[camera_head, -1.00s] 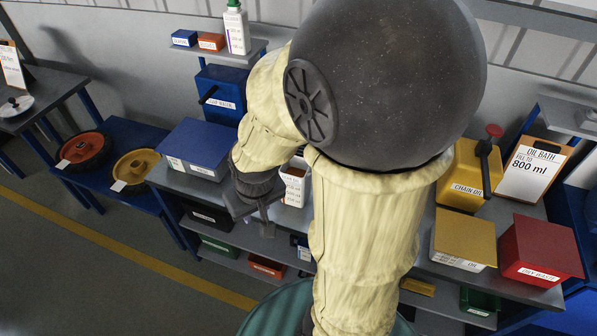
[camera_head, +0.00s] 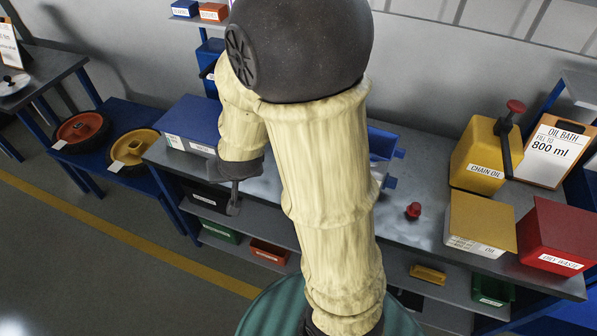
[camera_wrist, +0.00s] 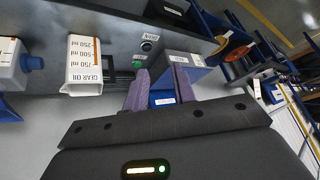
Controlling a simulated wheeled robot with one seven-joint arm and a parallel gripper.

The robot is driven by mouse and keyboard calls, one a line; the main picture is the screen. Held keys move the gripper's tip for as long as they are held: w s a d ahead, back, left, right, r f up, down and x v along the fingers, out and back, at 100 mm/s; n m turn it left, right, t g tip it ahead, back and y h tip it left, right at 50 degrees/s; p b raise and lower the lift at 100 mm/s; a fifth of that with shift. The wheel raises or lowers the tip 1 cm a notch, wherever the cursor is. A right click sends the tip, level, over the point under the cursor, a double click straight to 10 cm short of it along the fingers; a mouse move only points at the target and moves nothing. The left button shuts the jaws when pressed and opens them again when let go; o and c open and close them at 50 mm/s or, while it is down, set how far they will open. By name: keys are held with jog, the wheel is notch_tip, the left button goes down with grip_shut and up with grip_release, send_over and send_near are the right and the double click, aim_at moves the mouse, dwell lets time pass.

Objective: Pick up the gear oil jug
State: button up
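The gear oil jug (camera_wrist: 84,66) shows in the wrist view as a white container with a GEAR OIL label and ml marks. It is left of my gripper (camera_wrist: 160,80), apart from the fingers. The two purple fingers are spread with a gap between them, and I see nothing held. In the head view my gripper (camera_head: 234,205) is low at the bench's front edge, near the blue-lidded box (camera_head: 200,122). The gear oil jug cannot be seen in the head view, where my arm covers the middle of the bench.
A red knob (camera_head: 413,210) lies nearer the middle. In the wrist view another white container (camera_wrist: 12,62) is left of the jug.

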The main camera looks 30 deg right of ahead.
jog(key=w+d+f+m+t+h+b, duration=0.35)
jog(key=w+f+b, duration=0.45)
jog(key=f, duration=0.3)
jog(key=s+d+f+m+h+b, duration=0.2)
jog(key=d+f+m+h+b, duration=0.1)
jog(key=f+h+b, duration=0.4)
jog(key=m+h+b, duration=0.1)
jog(key=h+b, duration=0.2)
jog(key=shift+d+f+t, duration=0.3)
jog(key=shift+d+t, duration=0.05)
jog(key=shift+h, duration=0.25)
jog(key=x, duration=1.2)
jog(key=shift+w, duration=0.2)
jog(key=shift+d, duration=0.1)
